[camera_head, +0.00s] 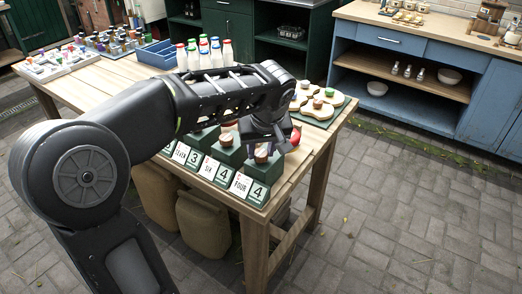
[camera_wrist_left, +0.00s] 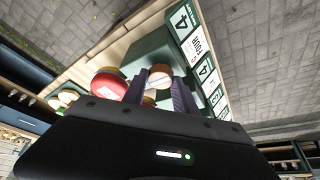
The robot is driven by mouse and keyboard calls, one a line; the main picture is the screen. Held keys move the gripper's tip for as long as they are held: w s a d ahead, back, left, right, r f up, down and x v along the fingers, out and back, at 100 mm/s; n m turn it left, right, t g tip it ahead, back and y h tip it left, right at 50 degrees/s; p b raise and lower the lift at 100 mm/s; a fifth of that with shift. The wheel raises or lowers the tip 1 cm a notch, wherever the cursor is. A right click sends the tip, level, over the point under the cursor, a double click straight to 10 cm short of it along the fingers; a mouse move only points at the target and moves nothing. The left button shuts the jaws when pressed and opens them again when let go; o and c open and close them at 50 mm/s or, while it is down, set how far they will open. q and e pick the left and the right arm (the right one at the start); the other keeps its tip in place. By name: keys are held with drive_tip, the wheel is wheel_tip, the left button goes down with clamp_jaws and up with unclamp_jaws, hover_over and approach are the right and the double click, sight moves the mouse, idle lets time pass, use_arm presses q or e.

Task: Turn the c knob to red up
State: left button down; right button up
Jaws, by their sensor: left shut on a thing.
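My left gripper (camera_head: 278,140) reaches down over the right end of a row of green blocks on the wooden table. In the left wrist view its two dark fingers (camera_wrist_left: 160,92) are shut on a small round brown-and-pale piece (camera_wrist_left: 159,74) at the green block (camera_wrist_left: 150,50) labelled FOUR 4. A red round thing (camera_wrist_left: 108,84) is beside the fingers there; a red thing also shows right of the gripper in the head view (camera_head: 296,134). I cannot tell which piece is the c knob. My right gripper is not in view.
Other green blocks with number cards, such as the SIX card (camera_head: 208,168), stand left of the gripper. Bottles with coloured caps (camera_head: 205,52), a blue crate (camera_head: 157,54) and a board of pale rounds (camera_head: 318,104) are on the table. Paved floor (camera_head: 400,220) lies clear to the right.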

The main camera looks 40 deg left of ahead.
sight(263, 170)
use_arm(q)
drive_tip(key=c, duration=1)
unclamp_jaws()
drive_tip(key=v, duration=0.7)
drive_tip(key=shift+r, duration=0.4)
drive_tip(key=shift+d, duration=0.1)
